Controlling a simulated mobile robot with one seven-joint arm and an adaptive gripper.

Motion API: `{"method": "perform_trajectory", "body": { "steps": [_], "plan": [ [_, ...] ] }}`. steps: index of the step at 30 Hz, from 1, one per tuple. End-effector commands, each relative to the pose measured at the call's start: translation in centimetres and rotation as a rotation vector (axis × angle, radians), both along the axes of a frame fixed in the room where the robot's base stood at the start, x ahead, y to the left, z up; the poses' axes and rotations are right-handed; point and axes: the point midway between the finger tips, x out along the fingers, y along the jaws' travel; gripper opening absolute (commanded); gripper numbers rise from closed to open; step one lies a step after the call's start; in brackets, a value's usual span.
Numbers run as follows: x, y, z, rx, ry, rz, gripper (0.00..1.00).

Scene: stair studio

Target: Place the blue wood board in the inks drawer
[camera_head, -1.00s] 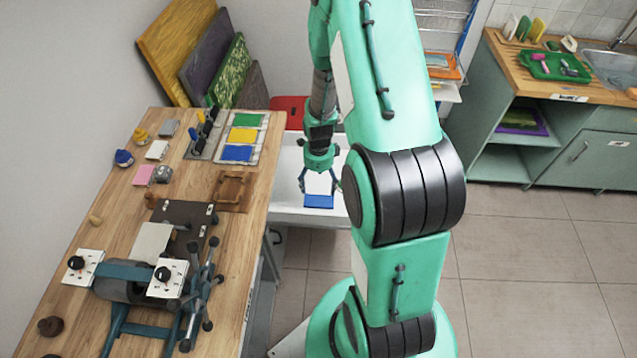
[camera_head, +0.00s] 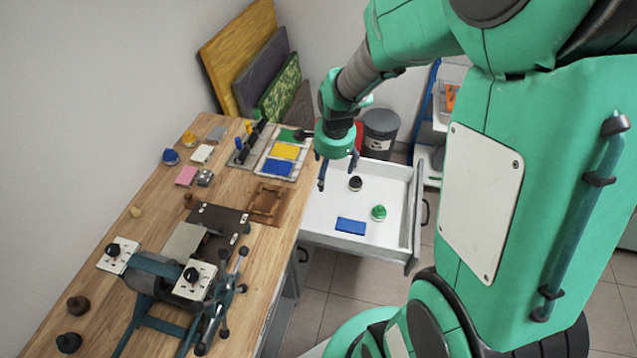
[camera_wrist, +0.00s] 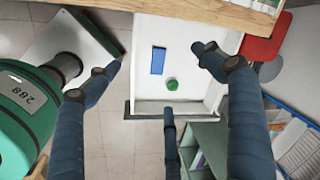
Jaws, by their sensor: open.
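The blue wood board (camera_head: 351,226) lies flat on the white floor of the open inks drawer (camera_head: 409,215), towards its front side in the head view. It also shows in the wrist view (camera_wrist: 158,61), lying loose on the drawer floor (camera_wrist: 145,85). My gripper (camera_head: 337,174) is open and empty, above the back left part of the drawer and apart from the board. In the wrist view its spread fingers (camera_wrist: 160,75) frame the drawer, with nothing between them.
A green-capped ink jar (camera_head: 379,212) and a black-capped jar (camera_head: 355,184) stand in the drawer. The wooden worktop (camera_head: 155,222) at left carries a press (camera_head: 165,280) and a tray with coloured plates (camera_head: 284,151). A grey bin (camera_head: 381,130) stands behind.

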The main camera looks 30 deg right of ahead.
Motion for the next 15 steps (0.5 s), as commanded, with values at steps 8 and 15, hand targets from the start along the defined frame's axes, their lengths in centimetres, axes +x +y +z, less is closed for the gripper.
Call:
{"method": "perform_trajectory", "body": {
  "steps": [8, 15],
  "plan": [
    [-2.9, 4.8, 8.4, -0.083, -0.063, 0.357, 0.82],
    [-6.8, 8.5, 14.2, -0.168, -0.110, 0.660, 0.82]
  ]
}}
